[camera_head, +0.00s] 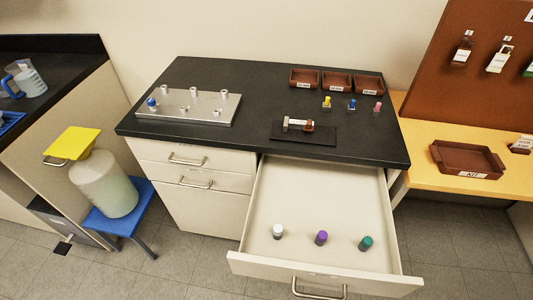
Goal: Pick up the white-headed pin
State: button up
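The white-headed pin (278,231) stands upright in the open drawer (318,195), near its front left. A purple-headed pin (321,238) stands to its right, and a teal-headed pin (366,243) stands further right. The three pins are apart from each other and nothing covers them. My gripper is not in view.
On the black countertop (225,75) are a metal plate (180,115) with posts, a black mat (304,138), yellow (327,102), blue (352,104) and pink (378,107) pieces and three brown trays (336,82). The drawer's front wall (312,275) borders the pins. Its back is empty.

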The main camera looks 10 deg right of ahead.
aim_at(278, 228)
jog(key=i+j, duration=0.1)
jog(key=j, duration=0.9)
jog(key=i+j+z, duration=0.1)
jog(key=j, duration=0.9)
jog(key=i+j, duration=0.15)
jog(key=j, duration=0.85)
